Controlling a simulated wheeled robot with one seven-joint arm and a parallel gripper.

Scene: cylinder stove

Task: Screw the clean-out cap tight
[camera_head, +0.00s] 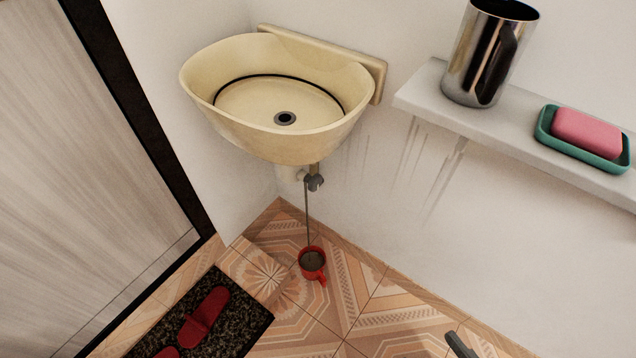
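The clean-out cap appears to be part of the grey fitting (315,182) under the basin, at the lower end of a short pipe. It is small here, and I cannot tell how tightly the cap sits. A thin grey streak, like a stream of water, runs from the fitting down to a red mug (312,262) on the floor. The mug holds dark greyish liquid. I cannot make out my gripper; only a short dark grey bar (461,344) shows at the bottom edge, and I cannot tell what it belongs to.
A cream wall basin (272,140) overhangs the fitting. A white shelf (520,137) on the right holds a metal pitcher (488,55) and pink soap (587,132) in a green dish (547,128). Red slippers (203,318) lie on a dark mat (250,322).

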